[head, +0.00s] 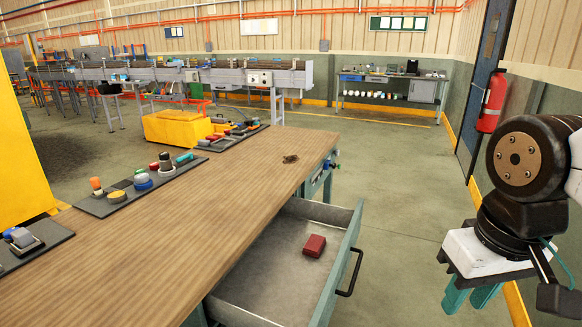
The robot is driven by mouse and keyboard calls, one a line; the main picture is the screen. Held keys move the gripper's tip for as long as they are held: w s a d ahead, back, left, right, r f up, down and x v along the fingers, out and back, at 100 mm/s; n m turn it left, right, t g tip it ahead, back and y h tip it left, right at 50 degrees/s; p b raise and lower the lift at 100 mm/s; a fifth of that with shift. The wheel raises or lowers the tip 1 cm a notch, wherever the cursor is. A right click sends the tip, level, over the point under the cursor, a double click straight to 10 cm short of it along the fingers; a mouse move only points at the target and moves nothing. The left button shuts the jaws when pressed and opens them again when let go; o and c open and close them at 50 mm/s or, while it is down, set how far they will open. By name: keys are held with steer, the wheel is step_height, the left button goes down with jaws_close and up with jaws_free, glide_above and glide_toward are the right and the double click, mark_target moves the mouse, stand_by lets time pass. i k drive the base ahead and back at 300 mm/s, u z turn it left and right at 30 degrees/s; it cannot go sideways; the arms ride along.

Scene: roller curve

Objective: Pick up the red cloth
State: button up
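A red folded block-like thing, which looks like the red cloth (314,246), lies on the floor of an open grey drawer (268,262). The drawer is pulled out from under the wooden bench, to the right of its top. My gripper (470,298) has two teal fingers below a white body, at the lower right. It is out past the drawer's right side, well apart from the cloth. The fingers stand apart with nothing seen between them.
The wooden bench top (190,235) carries dark trays of small parts along its left edge and a small brown object (290,158) near its far right corner. The drawer's black handle (352,273) sticks out rightward. A red extinguisher (491,103) hangs on the right wall.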

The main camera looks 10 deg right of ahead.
mark_target(314, 247)
steer(key=z, duration=1.2)
steer(key=i, duration=1.4)
steer(key=u, duration=2.55)
